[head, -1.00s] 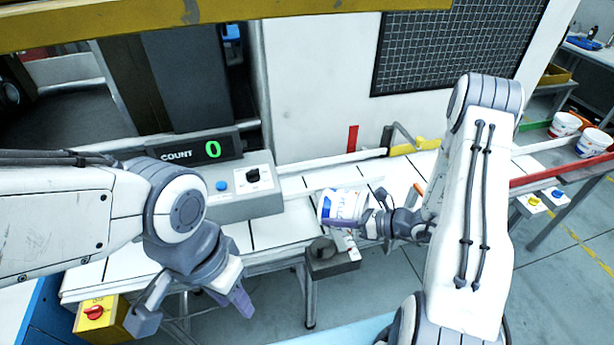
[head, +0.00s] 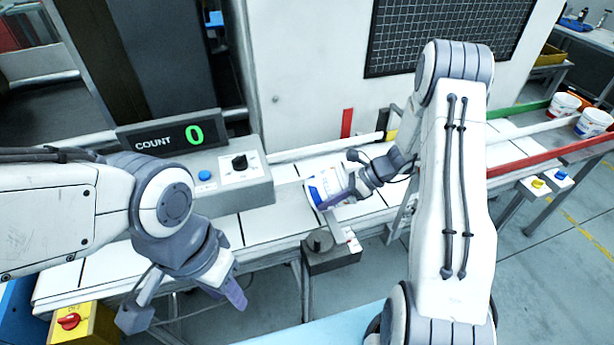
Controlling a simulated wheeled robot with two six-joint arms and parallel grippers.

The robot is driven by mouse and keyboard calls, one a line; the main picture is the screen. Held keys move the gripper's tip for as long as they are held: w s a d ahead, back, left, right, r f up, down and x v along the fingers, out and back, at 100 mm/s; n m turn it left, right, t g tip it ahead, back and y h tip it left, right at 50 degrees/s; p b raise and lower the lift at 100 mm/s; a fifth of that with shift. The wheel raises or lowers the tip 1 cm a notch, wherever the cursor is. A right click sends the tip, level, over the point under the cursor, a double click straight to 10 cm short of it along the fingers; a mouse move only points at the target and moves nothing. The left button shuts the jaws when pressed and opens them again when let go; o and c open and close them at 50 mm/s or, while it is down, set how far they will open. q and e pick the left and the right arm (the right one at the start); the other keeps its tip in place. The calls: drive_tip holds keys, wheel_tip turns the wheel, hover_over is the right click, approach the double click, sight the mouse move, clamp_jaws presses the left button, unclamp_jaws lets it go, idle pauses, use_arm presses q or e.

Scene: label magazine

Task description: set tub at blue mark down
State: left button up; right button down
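A white tub with a blue label (head: 318,190) is over the white slatted conveyor (head: 270,222), tilted. My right gripper (head: 346,182) is shut on the tub from its right side. One finger lies across the tub's front; the far finger is mostly hidden. I cannot tell whether the tub's base touches the conveyor. My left gripper (head: 186,302) is open and empty, in front of the conveyor at the lower left. I cannot make out a blue mark on the conveyor; the tub and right gripper may cover it.
A grey control box (head: 215,188) with a blue button and black knob stands left of the tub. The count display (head: 165,137) reads 0. A dark grey block with a knob (head: 330,254) sits at the conveyor's front edge. Other tubs (head: 592,122) stand far right.

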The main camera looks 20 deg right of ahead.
drive_tip(key=w+d+n+g+h, duration=0.1)
drive_tip(key=n+h, duration=0.1)
drive_tip(key=n, duration=0.1)
drive_tip(key=w+n+g+h, duration=0.1)
drive_tip(key=w+n+h, duration=0.1)
drive_tip(key=n, duration=0.1)
drive_tip(key=w+d+n+g+h, duration=0.1)
drive_tip(key=n+g+h, duration=0.1)
drive_tip(key=n, duration=0.1)
drive_tip(key=shift+w+d+h, duration=0.15)
drive_tip(key=shift+d+h, duration=0.15)
drive_tip(key=shift+h, duration=0.1)
drive_tip(key=w+d+n+t+h, duration=0.1)
drive_tip(key=n, duration=0.1)
drive_tip(key=w+d+n+t+h, duration=0.1)
drive_tip(key=n, duration=0.2)
drive_tip(key=w+d+n+t+h, duration=0.1)
drive_tip(key=n, duration=0.2)
drive_tip(key=shift+w+f, duration=0.15)
drive_tip(key=shift+f, duration=0.1)
drive_tip(key=shift+w+d+f+n+t, duration=0.1)
drive_tip(key=shift+w+d+n+t, duration=0.2)
drive_tip(key=shift+w+n+t, duration=0.35)
drive_tip(key=shift+w+d+n+t, duration=0.25)
drive_tip(key=shift+n+t, duration=0.1)
drive_tip(key=shift+n, duration=0.6)
drive_tip(key=shift+d, duration=0.1)
drive_tip(key=shift+w, duration=0.1)
